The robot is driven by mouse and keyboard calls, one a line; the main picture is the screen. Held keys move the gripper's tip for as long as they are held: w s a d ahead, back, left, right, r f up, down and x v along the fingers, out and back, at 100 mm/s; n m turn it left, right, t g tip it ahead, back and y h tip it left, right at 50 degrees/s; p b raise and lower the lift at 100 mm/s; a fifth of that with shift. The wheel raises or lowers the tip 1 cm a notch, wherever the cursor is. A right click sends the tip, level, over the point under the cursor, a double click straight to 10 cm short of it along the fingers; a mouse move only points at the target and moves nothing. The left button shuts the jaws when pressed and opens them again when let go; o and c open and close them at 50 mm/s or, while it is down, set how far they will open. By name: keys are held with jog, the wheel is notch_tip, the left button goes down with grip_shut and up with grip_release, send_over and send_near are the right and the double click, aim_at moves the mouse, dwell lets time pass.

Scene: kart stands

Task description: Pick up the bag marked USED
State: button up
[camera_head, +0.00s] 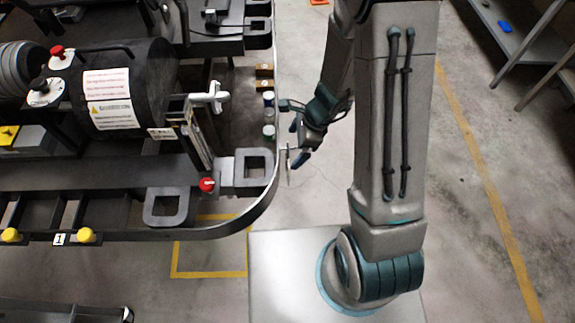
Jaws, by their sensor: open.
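I cannot make out any bag marked USED in the head view. My gripper (294,138) hangs at the end of my arm, beside the right edge of the dark kart stand (120,176). It is open, and I see nothing held between its fingers. A few small jars or blocks (268,115) sit just left of it, near the stand's edge; their markings are too small to read.
The stand carries a black cylinder (145,75) with white labels, red knobs and a curved front rail (235,218). A shelf (530,45) with a blue item (504,26) is at top right. Concrete floor (480,130) lies open to the right.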

jog(key=shift+w+d+b+x, duration=0.1)
jog(key=shift+b+x, duration=0.1)
jog(key=shift+x, duration=1.15)
jog(key=shift+w+d+b+x, duration=0.1)
jog(key=shift+b+x, duration=0.05)
jog(key=shift+x, duration=1.2)
jog(key=c, duration=1)
